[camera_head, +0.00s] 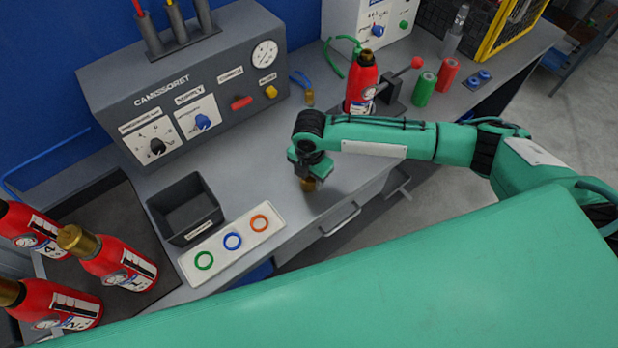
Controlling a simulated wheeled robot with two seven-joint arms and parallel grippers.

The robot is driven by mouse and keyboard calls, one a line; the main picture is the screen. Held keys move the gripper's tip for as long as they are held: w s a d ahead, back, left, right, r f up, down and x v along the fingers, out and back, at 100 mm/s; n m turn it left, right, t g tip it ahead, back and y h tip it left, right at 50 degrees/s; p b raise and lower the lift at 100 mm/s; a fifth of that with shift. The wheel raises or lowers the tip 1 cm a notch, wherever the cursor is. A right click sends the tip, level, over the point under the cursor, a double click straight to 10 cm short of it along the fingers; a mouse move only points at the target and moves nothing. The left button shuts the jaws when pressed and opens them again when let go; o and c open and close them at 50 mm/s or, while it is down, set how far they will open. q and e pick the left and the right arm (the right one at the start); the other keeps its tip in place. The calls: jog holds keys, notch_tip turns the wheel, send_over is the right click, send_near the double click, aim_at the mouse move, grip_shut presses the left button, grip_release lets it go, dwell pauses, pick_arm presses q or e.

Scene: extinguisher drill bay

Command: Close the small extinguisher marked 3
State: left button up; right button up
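A small red extinguisher (361,82) stands upright at the back of the bench, beside a dark holder with a red-balled lever (406,70). Its top looks dark, without the brass head seen on others; its number is too small to read. My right gripper (309,176) points down over the bench, in front of and left of this extinguisher. It appears shut on a small brass piece (309,185), whose lower end shows below the fingers, close above the bench top. My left gripper is out of view.
Several red extinguishers (122,268) stand at the left, at least two brass-topped. A black bin (184,208) and a white plate with coloured rings (222,262) lie left of my gripper. A grey control box (180,92) stands behind. Green (424,90) and red (447,75) cylinders stand right.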

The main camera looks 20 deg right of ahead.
jog(key=c, duration=0.6)
jog(key=shift+r, duration=0.1)
notch_tip(320, 180, up, 20)
jog(key=b, duration=0.3)
jog(key=shift+b, duration=0.4)
